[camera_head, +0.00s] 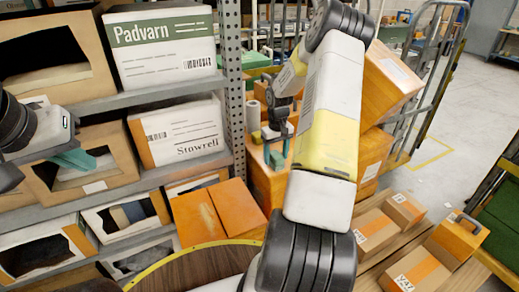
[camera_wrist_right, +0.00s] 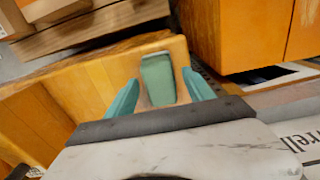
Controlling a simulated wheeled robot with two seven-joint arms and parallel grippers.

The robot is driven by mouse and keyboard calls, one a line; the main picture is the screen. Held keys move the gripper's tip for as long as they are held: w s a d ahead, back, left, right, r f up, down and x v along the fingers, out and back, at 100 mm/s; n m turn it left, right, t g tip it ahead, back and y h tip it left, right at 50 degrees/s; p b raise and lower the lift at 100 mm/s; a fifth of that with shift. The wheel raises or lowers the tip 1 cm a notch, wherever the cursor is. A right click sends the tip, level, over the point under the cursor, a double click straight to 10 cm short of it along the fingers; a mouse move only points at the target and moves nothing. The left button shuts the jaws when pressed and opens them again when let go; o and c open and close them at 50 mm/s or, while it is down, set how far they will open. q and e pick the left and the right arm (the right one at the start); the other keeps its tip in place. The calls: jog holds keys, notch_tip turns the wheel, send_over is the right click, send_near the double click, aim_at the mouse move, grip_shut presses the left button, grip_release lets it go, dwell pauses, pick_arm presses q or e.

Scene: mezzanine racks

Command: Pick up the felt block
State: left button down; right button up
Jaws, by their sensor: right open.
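The felt block, a grey-green upright-looking block (camera_wrist_right: 158,80), shows in the wrist view on a wooden-coloured orange surface. My right gripper (camera_wrist_right: 160,77) is open, with one teal finger on each side of the block and a visible gap to each. In the head view my right gripper (camera_head: 277,157) points down over an orange box beyond my forearm. I cannot make out the block clearly there. My left gripper (camera_head: 76,159) is at the left edge of the head view, in front of the shelves, with its teal fingers only partly seen.
Grey racks hold several cartons, including the Padvarn box (camera_head: 162,47) and the Stowrell box (camera_head: 178,132). An orange carton (camera_head: 387,85) stands right of my forearm. Smaller cartons (camera_head: 415,270) lie at lower right. A wire cage trolley (camera_head: 440,50) stands behind; open floor lies at right.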

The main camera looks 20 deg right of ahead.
aim_at(276, 154)
jog(key=shift+f, duration=0.25)
jog(key=c, duration=1.3)
grip_shut()
jog(key=shift+r, duration=0.2)
jog(key=shift+r, duration=0.6)
notch_tip(276, 154, up, 2)
jog(key=shift+r, duration=0.2)
jog(key=s+a+r, duration=0.1)
jog(key=s+a, duration=0.7)
jog(key=s, duration=0.5)
jog(key=shift+s+a, duration=0.25)
jog(key=shift+s, duration=0.1)
